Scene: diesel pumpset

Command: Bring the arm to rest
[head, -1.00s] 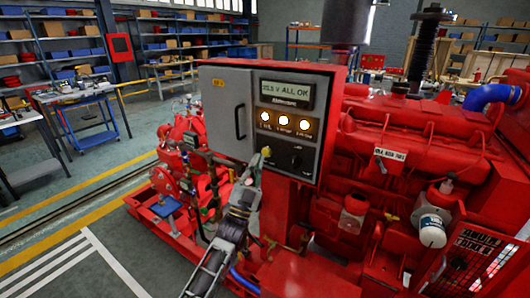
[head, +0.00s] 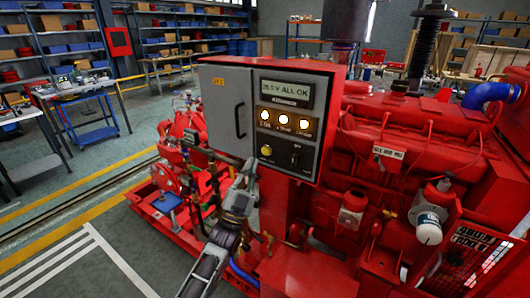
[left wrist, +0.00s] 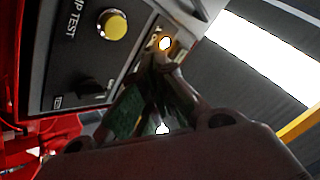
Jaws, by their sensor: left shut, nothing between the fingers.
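My left arm comes in from the bottom of the head view. Its gripper (head: 248,168) is shut and empty, just left of and below the yellow knob (head: 266,150) on the grey control panel (head: 285,145). In the left wrist view the closed fingers (left wrist: 160,68) point at the panel face (left wrist: 75,60), with the yellow knob (left wrist: 112,25) up and to the left of them. The fingertips look apart from the knob. My right gripper is not in view.
The red pumpset (head: 400,160) fills the right and middle, with pipes and fittings close around my left arm. A white cylindrical filter (head: 430,228) hangs at the right. Open floor (head: 60,240) with yellow and white lines lies to the left. A workbench (head: 75,95) stands farther back.

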